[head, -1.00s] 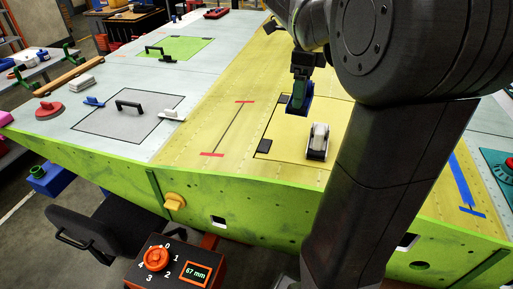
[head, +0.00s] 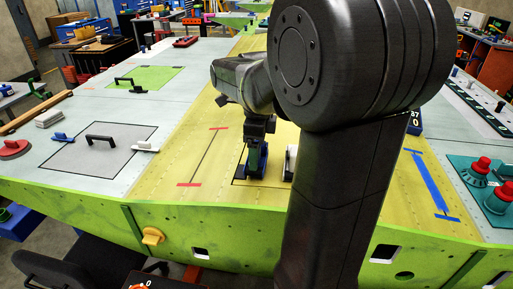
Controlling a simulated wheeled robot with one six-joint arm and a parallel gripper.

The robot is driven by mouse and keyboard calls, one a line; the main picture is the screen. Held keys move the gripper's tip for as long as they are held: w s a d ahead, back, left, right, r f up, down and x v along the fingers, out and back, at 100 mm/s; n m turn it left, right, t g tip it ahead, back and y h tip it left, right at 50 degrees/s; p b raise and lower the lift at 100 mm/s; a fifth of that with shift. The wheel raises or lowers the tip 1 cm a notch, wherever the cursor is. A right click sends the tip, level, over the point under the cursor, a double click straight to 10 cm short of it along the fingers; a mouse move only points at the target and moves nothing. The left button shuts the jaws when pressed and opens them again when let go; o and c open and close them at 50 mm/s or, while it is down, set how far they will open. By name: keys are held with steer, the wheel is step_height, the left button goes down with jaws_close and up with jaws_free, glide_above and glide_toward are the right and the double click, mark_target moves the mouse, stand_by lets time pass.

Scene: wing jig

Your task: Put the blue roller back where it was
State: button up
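My gripper (head: 257,146) points down over the yellow panel in the head view. It appears shut on a dark blue block-like thing, which I take for the blue roller (head: 257,163). The roller is upright and low over the panel's outlined patch, just left of a white and dark tool (head: 290,163). I cannot tell whether its underside touches the surface. The fingertips are small and dark, so the grip itself shows poorly. My arm hides the right part of the patch.
A grey sheet with a black handle (head: 100,142) and a green sheet (head: 145,79) lie on the left. A red-ended line (head: 204,156) is left of my gripper. A blue bar (head: 433,185) and teal unit with red knobs (head: 481,164) are at right.

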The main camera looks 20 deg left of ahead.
steer(key=shift+f, duration=0.45)
steer(key=o, duration=0.9)
steer(key=shift+o, duration=0.2)
steer(key=shift+r, duration=0.1)
step_height(320, 180, up, 13)
steer(key=shift+d, duration=0.15)
